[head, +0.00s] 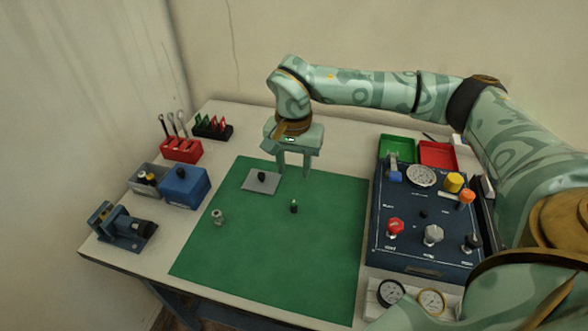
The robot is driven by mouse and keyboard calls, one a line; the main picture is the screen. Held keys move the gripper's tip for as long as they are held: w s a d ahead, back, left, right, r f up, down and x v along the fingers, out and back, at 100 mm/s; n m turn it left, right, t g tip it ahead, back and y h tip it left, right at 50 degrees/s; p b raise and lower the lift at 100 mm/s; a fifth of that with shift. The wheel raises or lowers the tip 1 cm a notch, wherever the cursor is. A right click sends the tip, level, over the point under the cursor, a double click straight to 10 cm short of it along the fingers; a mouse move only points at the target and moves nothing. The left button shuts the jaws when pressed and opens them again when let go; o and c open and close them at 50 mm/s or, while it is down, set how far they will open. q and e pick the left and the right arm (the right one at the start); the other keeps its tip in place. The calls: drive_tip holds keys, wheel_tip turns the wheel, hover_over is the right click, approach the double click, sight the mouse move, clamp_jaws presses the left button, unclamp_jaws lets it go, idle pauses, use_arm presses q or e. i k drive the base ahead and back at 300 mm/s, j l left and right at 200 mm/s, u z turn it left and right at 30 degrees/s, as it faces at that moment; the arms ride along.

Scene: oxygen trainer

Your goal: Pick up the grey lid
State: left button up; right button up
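The grey lid (254,184) is a flat square plate with a dark round knob on top. It lies on the green mat (250,245), near the mat's far left part. My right gripper (293,173) points down just to the right of the lid, apart from its knob. Its two fingers are spread with nothing visible between them. My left gripper is not in the head view.
A blue box (186,190) and a clear bin (146,187) stand left of the mat. A small metal fitting (217,217) and a dark green-topped piece (294,207) stand on the mat. A dark blue control panel (412,257) stands right. The mat's front is clear.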

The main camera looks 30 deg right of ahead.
sight(257, 180)
drive_tip(key=i+j+z, duration=0.6)
drive_tip(key=j, duration=0.35)
drive_tip(key=i, duration=0.1)
